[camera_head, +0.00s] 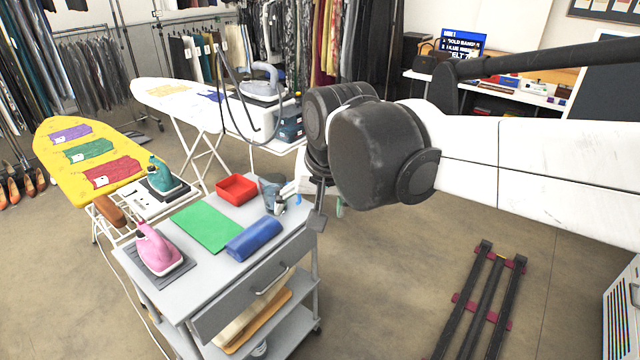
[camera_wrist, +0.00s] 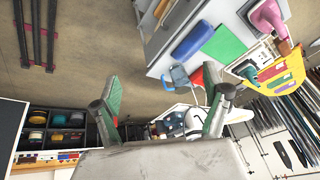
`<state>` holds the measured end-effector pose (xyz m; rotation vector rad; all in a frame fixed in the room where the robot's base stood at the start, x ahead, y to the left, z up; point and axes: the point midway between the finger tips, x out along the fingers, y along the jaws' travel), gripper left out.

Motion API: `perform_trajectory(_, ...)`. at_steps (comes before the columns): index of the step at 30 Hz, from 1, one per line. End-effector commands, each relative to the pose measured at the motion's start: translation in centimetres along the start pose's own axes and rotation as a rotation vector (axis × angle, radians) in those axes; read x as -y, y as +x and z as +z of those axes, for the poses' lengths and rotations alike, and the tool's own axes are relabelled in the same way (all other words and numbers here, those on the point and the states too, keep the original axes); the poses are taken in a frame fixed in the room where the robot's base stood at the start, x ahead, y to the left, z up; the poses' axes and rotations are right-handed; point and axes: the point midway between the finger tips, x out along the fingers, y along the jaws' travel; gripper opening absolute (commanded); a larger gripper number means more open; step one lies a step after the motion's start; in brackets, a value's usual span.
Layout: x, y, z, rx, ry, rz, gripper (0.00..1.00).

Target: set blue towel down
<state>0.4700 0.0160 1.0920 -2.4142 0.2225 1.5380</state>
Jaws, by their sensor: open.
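The blue towel (camera_head: 254,240) is a rolled bundle lying on the grey cart top (camera_head: 206,285), beside a flat green sheet (camera_head: 206,226). The towel also shows in the wrist view (camera_wrist: 195,38), on the cart near its edge. My gripper (camera_wrist: 167,90) has its two fingers spread wide with nothing between them, and it is apart from the towel. In the head view, my gripper is mostly hidden behind my dark wrist joint; only a small part of it shows beyond the cart's right corner.
A pink iron (camera_head: 158,247), a red tray (camera_head: 237,189) and a grey-blue jug (camera_head: 270,188) share the cart top. A yellow ironing board (camera_head: 75,132) with folded cloths stands at left. Dark rails (camera_head: 478,300) lie on the floor at right.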

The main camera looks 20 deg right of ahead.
Motion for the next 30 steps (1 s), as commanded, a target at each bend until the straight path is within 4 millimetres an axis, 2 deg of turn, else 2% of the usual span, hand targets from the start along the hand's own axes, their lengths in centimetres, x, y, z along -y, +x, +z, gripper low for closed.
perform_trajectory(1, -0.7, -0.4, 1.3, -0.018, -0.028, -0.004, 0.79)
perform_trajectory(6, -2.5, -1.1, 4.9, -0.085, -0.144, -0.014, 0.79)
perform_trajectory(12, -4.1, -1.1, 8.2, -0.15, -0.255, -0.016, 0.79)
perform_trajectory(16, -4.6, -1.0, 9.3, -0.174, -0.297, -0.014, 0.79)
perform_trajectory(18, -4.8, -1.0, 9.6, -0.18, -0.307, -0.013, 0.84)
perform_trajectory(30, -4.8, -0.9, 9.7, -0.183, -0.312, -0.013, 0.84)
